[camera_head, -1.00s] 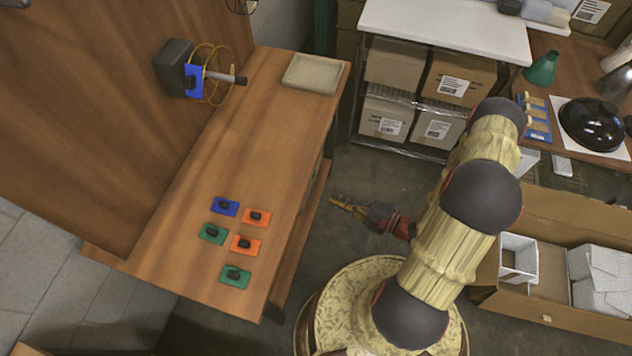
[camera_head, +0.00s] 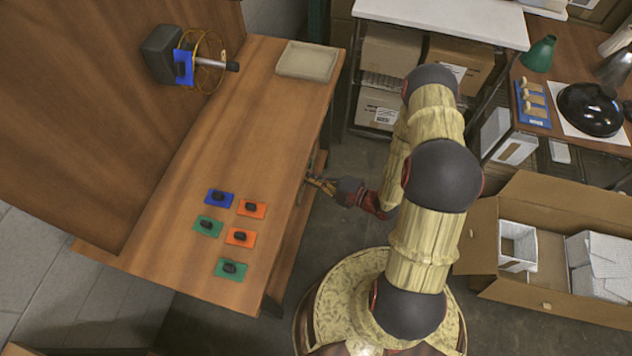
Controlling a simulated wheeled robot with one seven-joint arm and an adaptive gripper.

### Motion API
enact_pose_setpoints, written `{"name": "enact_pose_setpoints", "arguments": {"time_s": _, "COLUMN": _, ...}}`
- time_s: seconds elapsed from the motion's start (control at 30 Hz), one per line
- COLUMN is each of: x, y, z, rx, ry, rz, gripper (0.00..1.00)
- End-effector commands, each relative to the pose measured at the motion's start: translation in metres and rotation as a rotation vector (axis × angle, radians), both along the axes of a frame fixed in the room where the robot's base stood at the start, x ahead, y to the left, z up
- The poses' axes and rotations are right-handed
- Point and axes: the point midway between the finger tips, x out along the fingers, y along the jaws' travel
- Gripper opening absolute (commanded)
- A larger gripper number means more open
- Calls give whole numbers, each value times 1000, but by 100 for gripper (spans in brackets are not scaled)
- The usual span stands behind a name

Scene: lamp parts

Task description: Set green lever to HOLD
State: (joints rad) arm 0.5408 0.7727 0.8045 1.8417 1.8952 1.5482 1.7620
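Two green plates with black knobs lie on the wooden bench (camera_head: 190,258): one at the left (camera_head: 208,226) and one nearest the front (camera_head: 230,269). I cannot make out a lever handle or a HOLD mark on either. My gripper (camera_head: 313,183) is at the bench's right side, to the right of the plates. Its fingertips are at or near the bench's side face, partly hard to see there. I cannot tell whether they touch anything or whether the fingers are open or shut.
A blue plate (camera_head: 219,198) and two orange plates (camera_head: 251,208) (camera_head: 240,237) sit among the green ones. A shallow tray (camera_head: 307,62) is at the bench's far end. A dark box with a wire wheel (camera_head: 209,62) is on the upright panel.

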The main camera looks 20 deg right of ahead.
Motion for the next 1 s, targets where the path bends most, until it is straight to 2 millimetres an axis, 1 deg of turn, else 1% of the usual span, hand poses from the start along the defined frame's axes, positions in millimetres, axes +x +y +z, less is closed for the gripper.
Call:
{"name": "enact_pose_setpoints", "arguments": {"time_s": 0.03, "x": 6, "y": -5, "z": -6, "rx": -2, "ry": -2, "rz": -1, "gripper": 0}}
{"name": "enact_pose_setpoints", "arguments": {"time_s": 0.1, "x": 11, "y": -9, "z": -10, "rx": -2, "ry": -1, "rz": -1, "gripper": 0}}
{"name": "enact_pose_setpoints", "arguments": {"time_s": 0.3, "x": 19, "y": -15, "z": -13, "rx": -1, "ry": 1, "rz": 0, "gripper": 0}}
{"name": "enact_pose_setpoints", "arguments": {"time_s": 0.73, "x": 20, "y": -16, "z": -13, "rx": 2, "ry": 3, "rz": 0, "gripper": 0}}
{"name": "enact_pose_setpoints", "arguments": {"time_s": 1.0, "x": 23, "y": -18, "z": -13, "rx": 31, "ry": 41, "rz": 0, "gripper": 0}}
